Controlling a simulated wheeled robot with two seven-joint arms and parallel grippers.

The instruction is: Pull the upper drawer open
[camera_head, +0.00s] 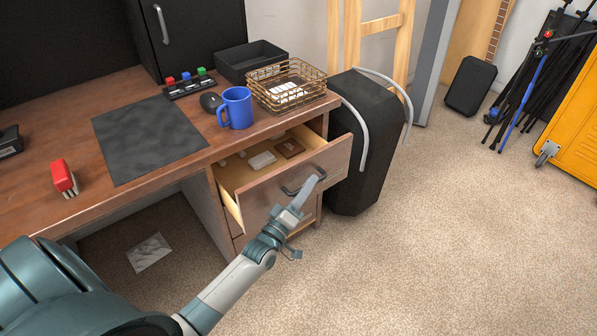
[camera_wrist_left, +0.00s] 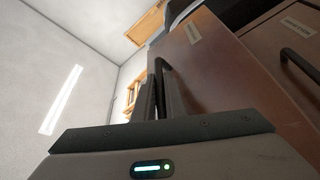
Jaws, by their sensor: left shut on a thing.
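The upper drawer (camera_head: 258,198) of the wooden desk is pulled out, and its inside shows in the head view. A white item (camera_head: 262,160) and a brown item (camera_head: 290,148) lie in it. Its front carries a dark bar handle (camera_head: 291,191). My left gripper (camera_head: 314,183) is at the right part of this handle, shut on it. In the left wrist view the fingers (camera_wrist_left: 155,90) reach up along the drawer front (camera_wrist_left: 205,70), and the grip itself is partly hidden. My right gripper is not in view.
A blue mug (camera_head: 236,108) and a wire basket (camera_head: 287,85) stand on the desk above the drawer. A black case (camera_head: 362,140) stands right of the desk. A lower handle (camera_wrist_left: 300,66) shows in the wrist view. Carpet (camera_head: 430,230) in front is clear.

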